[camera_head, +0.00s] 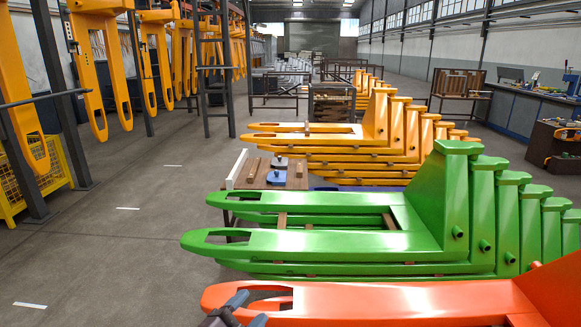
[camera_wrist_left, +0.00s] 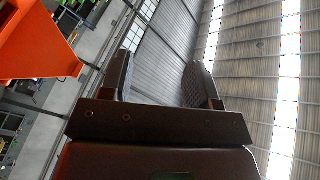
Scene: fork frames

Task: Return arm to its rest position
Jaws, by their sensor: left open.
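My left gripper (camera_head: 246,309) is at the bottom edge of the head view, in front of the tip of the orange-red fork frame (camera_head: 400,298). In the left wrist view the gripper (camera_wrist_left: 162,82) is open, with nothing between its two dark fingers, and the hall roof shows beyond them. Part of an orange-red frame (camera_wrist_left: 35,45) shows at the upper left there, apart from the fingers. I cannot tell the exact gap between gripper and frame. Most of my left arm is hidden. My right gripper is not in view.
Stacked green fork frames (camera_head: 330,242) and yellow ones (camera_head: 325,140) lie beyond the orange-red frame. Yellow frames (camera_head: 90,65) hang from a rack at the left. A workbench (camera_head: 525,110) stands at the right. The grey floor (camera_head: 115,235) at the left is clear.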

